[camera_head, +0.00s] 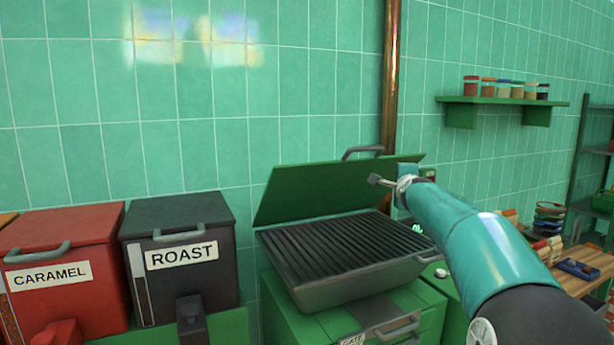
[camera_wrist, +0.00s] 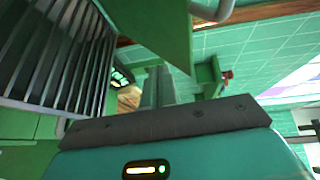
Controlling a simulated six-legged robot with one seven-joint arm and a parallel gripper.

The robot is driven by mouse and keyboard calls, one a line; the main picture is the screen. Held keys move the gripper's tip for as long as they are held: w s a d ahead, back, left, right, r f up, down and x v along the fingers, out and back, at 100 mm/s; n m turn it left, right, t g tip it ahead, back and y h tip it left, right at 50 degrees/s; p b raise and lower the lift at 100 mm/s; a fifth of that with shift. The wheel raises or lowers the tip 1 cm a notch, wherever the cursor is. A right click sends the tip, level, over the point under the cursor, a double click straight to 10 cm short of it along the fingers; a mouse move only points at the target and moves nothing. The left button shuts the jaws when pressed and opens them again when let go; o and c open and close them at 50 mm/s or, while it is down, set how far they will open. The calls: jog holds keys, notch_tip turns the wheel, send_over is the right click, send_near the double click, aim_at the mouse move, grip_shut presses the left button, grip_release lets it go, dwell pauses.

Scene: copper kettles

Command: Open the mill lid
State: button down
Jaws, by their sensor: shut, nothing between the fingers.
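The mill (camera_head: 325,296) is a dark metal body with a black ridged top, standing on a green cabinet. Its green lid (camera_head: 312,190) is raised and tilted back towards the tiled wall, and the ridged top lies uncovered. A grey bar handle (camera_head: 362,151) sits at the lid's upper edge. My gripper (camera_head: 374,180) is shut and empty, in front of the lid's right part, below the handle. Whether it touches the lid I cannot tell. In the wrist view the lid (camera_wrist: 150,28) and the ridged top (camera_wrist: 55,55) show close by.
A red CARAMEL bin (camera_head: 65,255) and a dark ROAST bin (camera_head: 180,250) stand to the left. A copper pipe (camera_head: 391,75) runs up the wall behind. A green shelf with jars (camera_head: 502,100) hangs at right. A wooden table (camera_head: 590,283) with small items stands at the right.

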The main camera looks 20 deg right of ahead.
notch_tip(320, 180, down, 3)
jog(key=w+a+t+h, duration=0.1)
jog(key=a+h, duration=0.1)
jog(key=n+t+y, duration=0.6)
jog(key=t+y, duration=0.4)
jog(key=y, duration=0.2)
send_near(297, 167)
jog(key=x, duration=0.6)
jog(key=shift+w+r, duration=0.25)
jog(key=shift+r, duration=0.05)
jog(key=shift+w+a+r, duration=0.1)
jog(key=shift+w+r, duration=0.25)
jog(key=shift+r, duration=0.05)
jog(key=w+a+r+g, duration=0.1)
jog(key=w+r+g, duration=0.1)
jog(key=w+r, duration=0.6)
jog(key=w, duration=0.3)
jog(key=shift+a+r+g+h, duration=0.25)
jog(key=shift+r+g+h, duration=0.05)
jog(key=shift+r+g, duration=0.1)
